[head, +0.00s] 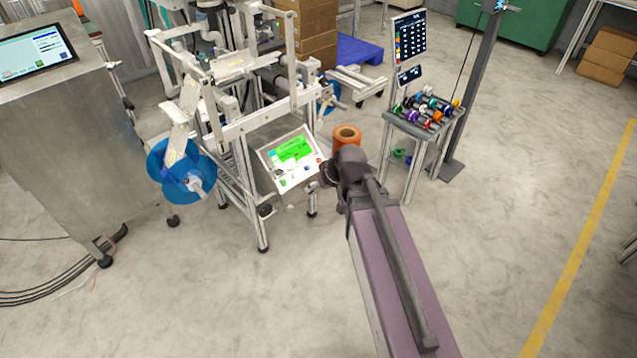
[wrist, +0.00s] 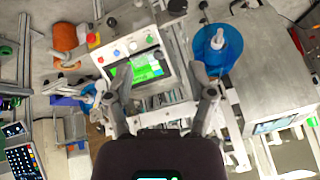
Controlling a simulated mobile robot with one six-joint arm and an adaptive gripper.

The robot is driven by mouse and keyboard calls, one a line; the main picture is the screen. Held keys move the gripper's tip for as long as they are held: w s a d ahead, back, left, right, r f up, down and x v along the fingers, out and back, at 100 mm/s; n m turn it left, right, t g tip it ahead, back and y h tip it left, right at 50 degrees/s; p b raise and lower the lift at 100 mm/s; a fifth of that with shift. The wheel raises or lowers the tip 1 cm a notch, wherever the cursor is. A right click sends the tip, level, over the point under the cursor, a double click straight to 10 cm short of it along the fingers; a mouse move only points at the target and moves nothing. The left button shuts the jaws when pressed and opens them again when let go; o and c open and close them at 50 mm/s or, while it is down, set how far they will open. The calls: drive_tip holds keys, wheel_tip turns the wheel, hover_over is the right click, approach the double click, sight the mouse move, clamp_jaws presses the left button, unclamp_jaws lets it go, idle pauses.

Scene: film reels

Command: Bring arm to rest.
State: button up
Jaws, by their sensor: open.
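My gripper (wrist: 160,82) shows in the wrist view with its two dark fingers spread apart and nothing between them. Behind the gap lies the machine's green-lit control panel (wrist: 140,68), with no contact visible. In the head view my arm reaches up from the bottom right of centre and ends to the right of the same panel (head: 291,158). The fingers cannot be made out there. An orange-brown reel (head: 347,138) shows just beyond the arm's end, partly hidden by it.
A white-framed machine (head: 262,218) with blue reels (head: 182,172) stands left of my arm. A steel cabinet (head: 70,155) is farther left. A small rack (head: 418,132) with colourful spools and a post (head: 472,110) stand to the right. The floor at the front is clear.

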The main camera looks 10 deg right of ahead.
drive_tip(key=shift+r, duration=0.1)
idle(0.6)
drive_tip(key=s+d+f+m+g+h+p, duration=0.1)
drive_tip(key=s+d+m+g+h, duration=0.3)
drive_tip(key=s+d, duration=0.45)
wheel_tip(320, 180, up, 15)
drive_tip(key=a+g+p, duration=0.1)
drive_tip(key=a+p, duration=0.1)
drive_tip(key=p, duration=1.4)
drive_tip(key=shift+s+r+n, duration=0.2)
drive_tip(key=shift+s+n, duration=0.2)
drive_tip(key=shift+s, duration=0.05)
idle(0.8)
drive_tip(key=shift+c, duration=1)
drive_tip(key=shift+a, duration=0.1)
